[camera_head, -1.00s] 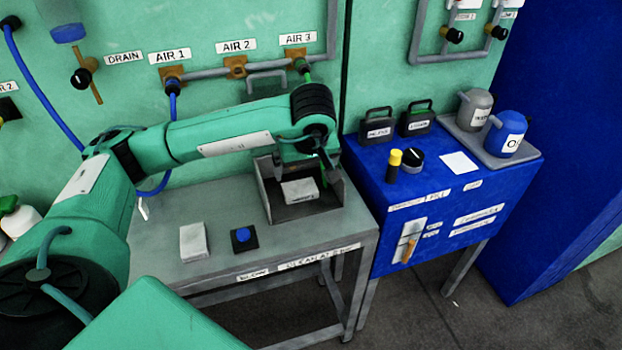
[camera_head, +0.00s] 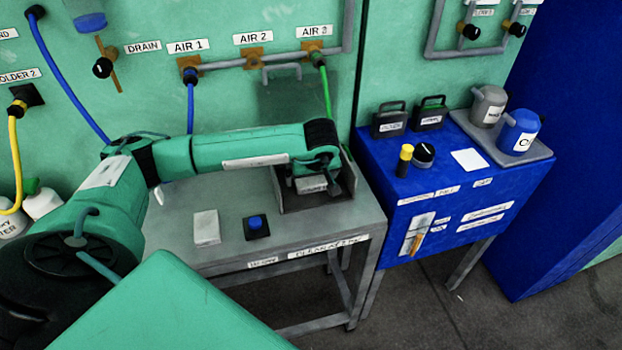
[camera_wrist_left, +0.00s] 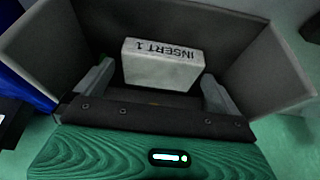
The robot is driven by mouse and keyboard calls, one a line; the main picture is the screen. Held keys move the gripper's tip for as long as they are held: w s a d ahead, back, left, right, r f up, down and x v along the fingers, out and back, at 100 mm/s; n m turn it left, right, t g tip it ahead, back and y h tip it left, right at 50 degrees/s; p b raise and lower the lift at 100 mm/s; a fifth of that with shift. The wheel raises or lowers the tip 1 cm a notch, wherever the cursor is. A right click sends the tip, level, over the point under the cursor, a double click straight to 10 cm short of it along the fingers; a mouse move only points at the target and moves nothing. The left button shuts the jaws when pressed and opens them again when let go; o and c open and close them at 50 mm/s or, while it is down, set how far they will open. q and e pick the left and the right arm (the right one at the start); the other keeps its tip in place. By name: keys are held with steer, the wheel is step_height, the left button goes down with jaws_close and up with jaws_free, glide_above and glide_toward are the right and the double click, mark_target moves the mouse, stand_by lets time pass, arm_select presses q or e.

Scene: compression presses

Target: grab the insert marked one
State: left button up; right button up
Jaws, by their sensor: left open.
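The insert marked one, a pale grey block (camera_wrist_left: 163,66) labelled "INSERT 1", lies inside a grey open-topped box (camera_wrist_left: 266,62). In the head view the insert (camera_head: 312,185) shows partly under my left wrist, and the box (camera_head: 300,204) stands on the grey table. My left gripper (camera_wrist_left: 157,80) is open, with one finger at each side of the insert in the wrist view. Gaps show between the fingers and the block, so it is not held. In the head view my left gripper (camera_head: 316,178) is low in the box and partly hidden. My right gripper is not in view.
A white block (camera_head: 206,227) and a blue button (camera_head: 255,223) are on the grey table (camera_head: 180,200) left of the box. A blue cabinet (camera_head: 440,220) stands close on the right. A green hose (camera_head: 326,92) hangs behind the box.

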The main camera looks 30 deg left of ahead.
arm_select(q)
steer(key=shift+w+a+f, duration=0.1)
steer(key=shift+f, duration=0.4)
steer(key=c, duration=1.1)
steer(key=shift+r, duration=0.1)
steer(key=shift+c, duration=0.3)
steer(key=shift+r, duration=0.1)
